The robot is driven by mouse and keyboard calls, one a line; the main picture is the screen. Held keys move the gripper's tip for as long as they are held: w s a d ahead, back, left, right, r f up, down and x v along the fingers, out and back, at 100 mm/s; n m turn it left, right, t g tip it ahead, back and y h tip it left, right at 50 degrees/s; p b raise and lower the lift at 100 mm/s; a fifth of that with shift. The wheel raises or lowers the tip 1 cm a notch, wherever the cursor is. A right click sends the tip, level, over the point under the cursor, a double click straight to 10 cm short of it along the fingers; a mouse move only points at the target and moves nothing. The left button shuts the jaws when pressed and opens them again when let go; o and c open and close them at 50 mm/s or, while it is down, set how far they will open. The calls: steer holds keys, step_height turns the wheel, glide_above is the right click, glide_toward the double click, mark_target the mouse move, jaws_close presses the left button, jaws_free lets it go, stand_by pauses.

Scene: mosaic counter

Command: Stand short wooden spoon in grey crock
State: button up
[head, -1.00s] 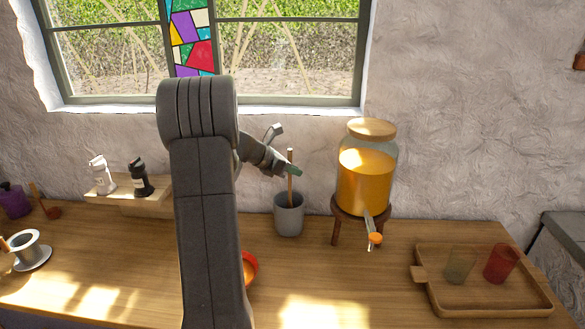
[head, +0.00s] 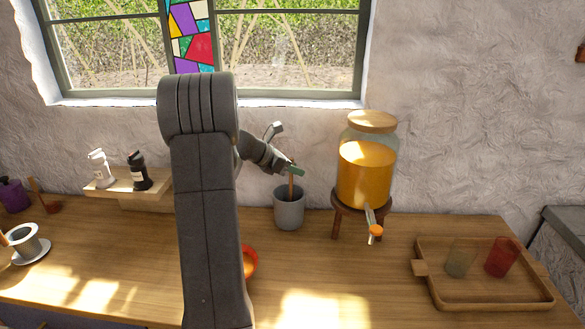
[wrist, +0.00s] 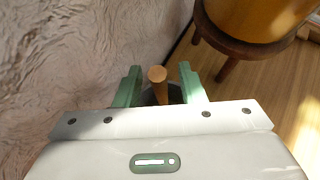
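The short wooden spoon (head: 290,187) stands nearly upright in the grey crock (head: 289,212), its lower end hidden inside. The crock stands on the counter near the wall. My gripper (head: 295,171) is above the crock at the top of the handle. In the wrist view, my gripper's (wrist: 160,70) green fingers are apart. The spoon's round handle end (wrist: 157,75) shows between them, with a gap on each side. The crock's dark rim is partly visible below it.
A drink dispenser (head: 365,172) on a wooden stand is close to the crock's right. A wooden tray (head: 490,294) with two tumblers lies at the right. An orange bowl (head: 250,262) is partly hidden by my arm. The counter in front of the crock is clear.

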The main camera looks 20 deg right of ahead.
steer(key=b+v, duration=0.1)
steer(key=v, duration=1.3)
steer(key=shift+f, duration=0.15)
steer(key=x, duration=0.4)
steer(key=p+x, duration=0.1)
steer(key=x, duration=0.8)
steer(key=shift+w+d+r+p, duration=0.1)
steer(key=shift+d+r+p, duration=0.2)
steer(key=shift+d, duration=0.2)
steer(key=shift+a+r+p, duration=0.1)
steer(key=shift+r+p, duration=0.2)
steer(key=shift+r, duration=0.15)
